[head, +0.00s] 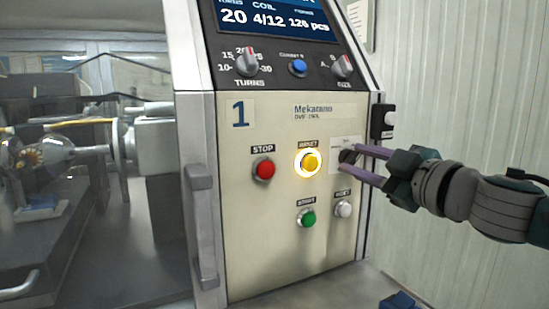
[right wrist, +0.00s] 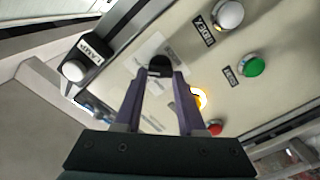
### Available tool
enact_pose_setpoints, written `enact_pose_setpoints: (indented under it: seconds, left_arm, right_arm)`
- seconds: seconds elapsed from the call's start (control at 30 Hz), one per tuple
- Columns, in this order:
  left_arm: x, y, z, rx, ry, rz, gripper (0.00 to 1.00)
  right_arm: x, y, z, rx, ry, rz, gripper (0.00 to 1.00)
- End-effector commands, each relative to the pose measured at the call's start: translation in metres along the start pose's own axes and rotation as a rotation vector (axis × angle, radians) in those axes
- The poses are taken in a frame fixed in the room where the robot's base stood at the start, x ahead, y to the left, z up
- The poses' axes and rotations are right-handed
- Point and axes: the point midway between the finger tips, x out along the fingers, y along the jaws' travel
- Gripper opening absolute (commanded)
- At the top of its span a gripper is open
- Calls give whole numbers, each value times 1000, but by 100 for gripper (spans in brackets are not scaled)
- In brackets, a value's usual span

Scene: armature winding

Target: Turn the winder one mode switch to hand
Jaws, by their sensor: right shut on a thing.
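The winder one panel (head: 240,190) carries a large "1" label. The mode switch (head: 348,156) is a small black knob on a pale plate at the panel's right side. My right gripper (head: 350,158) comes in from the right, its two purple fingers shut on the knob. In the right wrist view the black knob (right wrist: 160,63) sits between the fingertips (right wrist: 159,75). The plate's lettering is too small to read, and the fingers partly cover it, so I cannot tell the switch position. My left gripper is not in view.
Near the switch are a lit yellow reset button (head: 309,162), a red stop button (head: 263,170), a green button (head: 307,218) and a white button (head: 343,209). A lamp box (head: 383,121) juts from the right edge. Winding machinery (head: 75,150) stands behind glass at left.

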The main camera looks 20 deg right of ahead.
Motion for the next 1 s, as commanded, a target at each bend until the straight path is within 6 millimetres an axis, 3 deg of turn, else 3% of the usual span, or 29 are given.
enact_pose_setpoints:
  seconds: [0.47,1.0]
  left_arm:
    - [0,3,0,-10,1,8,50]
    - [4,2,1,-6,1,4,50]
  right_arm:
    - [0,-1,0,-131,1,0,0]
    - [0,-4,1,-623,2,0,0]
